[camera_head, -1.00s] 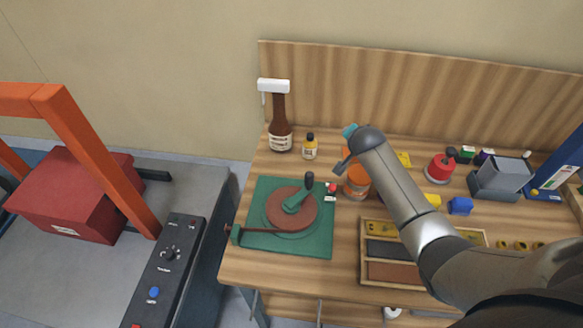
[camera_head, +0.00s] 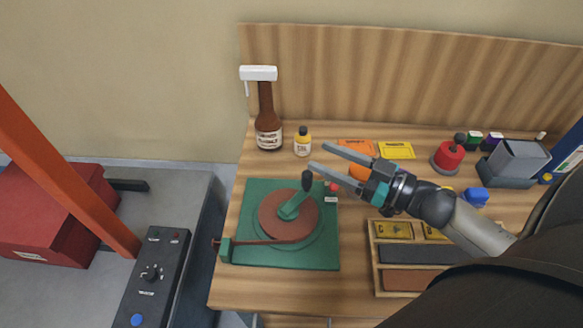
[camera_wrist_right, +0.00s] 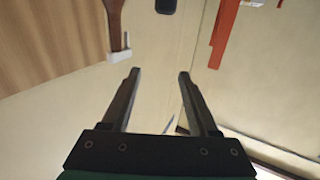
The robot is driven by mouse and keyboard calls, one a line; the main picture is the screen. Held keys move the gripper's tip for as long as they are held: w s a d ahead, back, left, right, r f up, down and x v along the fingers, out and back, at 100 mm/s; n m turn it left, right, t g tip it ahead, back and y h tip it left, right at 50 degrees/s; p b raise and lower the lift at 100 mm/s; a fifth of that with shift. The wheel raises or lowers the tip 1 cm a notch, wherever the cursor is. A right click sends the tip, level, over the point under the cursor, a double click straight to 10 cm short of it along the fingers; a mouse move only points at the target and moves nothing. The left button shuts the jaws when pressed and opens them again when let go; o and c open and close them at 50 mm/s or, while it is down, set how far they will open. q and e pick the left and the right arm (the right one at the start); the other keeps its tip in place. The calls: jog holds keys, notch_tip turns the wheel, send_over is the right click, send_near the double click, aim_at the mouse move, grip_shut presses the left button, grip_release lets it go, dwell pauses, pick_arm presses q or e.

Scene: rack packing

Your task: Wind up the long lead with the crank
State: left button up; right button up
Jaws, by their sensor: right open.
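A green base plate (camera_head: 325,253) on the workbench carries a reddish-brown reel (camera_head: 275,208). The green crank (camera_head: 290,209) lies across the reel, with an upright dark knob (camera_head: 307,181) at its outer end. The reddish-brown lead (camera_head: 258,241) runs from the reel's front edge to a small green post (camera_head: 226,250) at the plate's left. My right gripper (camera_head: 318,156) is open and empty, fingers pointing left; in the picture its lower fingertip is just above the knob, apart from it. The right wrist view shows its open jaws (camera_wrist_right: 159,74), with nothing between them. My left gripper is out of view.
An orange jar sits partly behind my gripper. A compartmented wooden tray (camera_head: 375,259) lies to the right. An orange frame (camera_head: 65,185) rises at the left.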

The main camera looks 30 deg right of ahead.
aim_at(303, 173)
notch_tip(303, 173, down, 8)
jog(key=b, duration=0.2)
jog(key=shift+f+b, duration=0.1)
jog(key=shift+b, duration=0.2)
jog(key=x, duration=0.5)
jog(key=shift+w+a+r, duration=0.15)
jog(key=shift+w+r, duration=0.15)
jog(key=shift+x, duration=0.95)
jog(key=shift+c, duration=0.2)
grip_shut()
